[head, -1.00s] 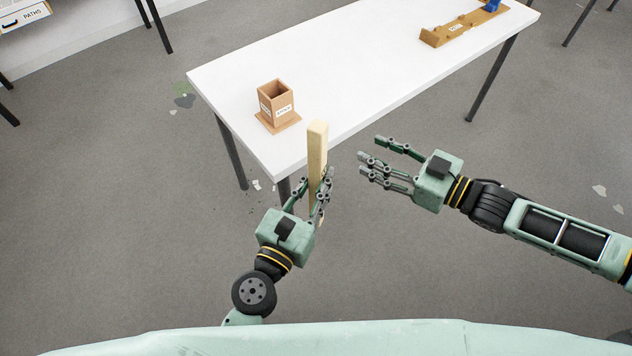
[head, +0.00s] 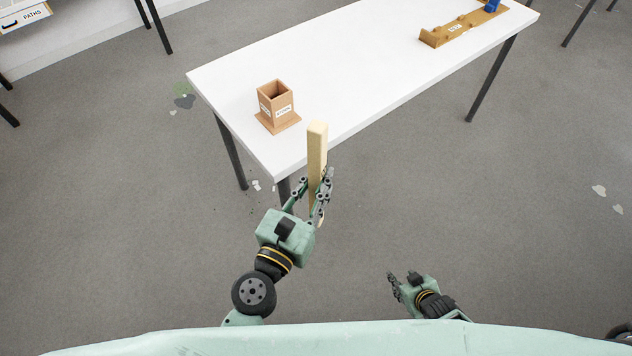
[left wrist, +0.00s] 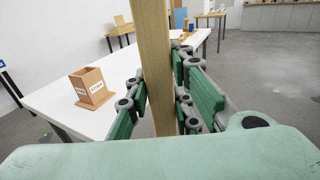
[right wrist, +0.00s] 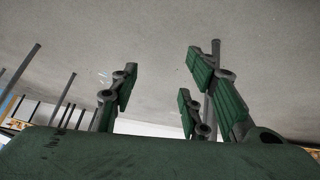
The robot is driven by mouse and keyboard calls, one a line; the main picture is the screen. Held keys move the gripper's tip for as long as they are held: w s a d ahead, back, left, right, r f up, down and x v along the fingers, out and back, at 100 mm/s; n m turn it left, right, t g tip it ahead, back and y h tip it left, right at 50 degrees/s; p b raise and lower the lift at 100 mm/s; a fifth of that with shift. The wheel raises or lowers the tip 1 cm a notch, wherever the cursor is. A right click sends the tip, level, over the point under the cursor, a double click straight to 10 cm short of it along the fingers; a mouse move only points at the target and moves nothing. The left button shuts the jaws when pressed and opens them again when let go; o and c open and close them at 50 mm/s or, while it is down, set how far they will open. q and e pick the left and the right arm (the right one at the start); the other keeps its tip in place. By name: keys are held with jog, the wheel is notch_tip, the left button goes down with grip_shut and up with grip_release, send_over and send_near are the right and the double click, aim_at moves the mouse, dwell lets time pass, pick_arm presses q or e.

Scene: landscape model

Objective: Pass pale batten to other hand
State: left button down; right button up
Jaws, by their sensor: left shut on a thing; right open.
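The pale batten (head: 317,150) is a long, light wooden bar held upright in front of the table's near edge. My left gripper (head: 315,192) is shut around its lower part. In the left wrist view the batten (left wrist: 154,60) stands between the green finger pads (left wrist: 160,98). My right gripper (head: 396,283) is open and empty, low and close to my body, well apart from the batten. In the right wrist view its fingers (right wrist: 165,88) are spread with nothing between them.
A white table (head: 350,75) stands ahead. A brown open-topped box (head: 273,107) with labels sits near its left corner. A wooden rack (head: 455,30) with a blue item (head: 492,6) lies at the far right end. The table's middle is clear.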

jog(key=s+a+f+g, duration=0.1)
jog(key=s+f+g, duration=0.1)
jog(key=s, duration=0.7)
jog(key=s+a+f+m+g, duration=0.1)
jog(key=s+f, duration=0.4)
jog(key=s, duration=0.5)
jog(key=s+a+f+g, duration=0.3)
jog(key=s, duration=0.6)
jog(key=shift+s+f+m+h, duration=0.15)
jog(key=shift+s+m+h, duration=0.15)
jog(key=shift+m+h, duration=0.1)
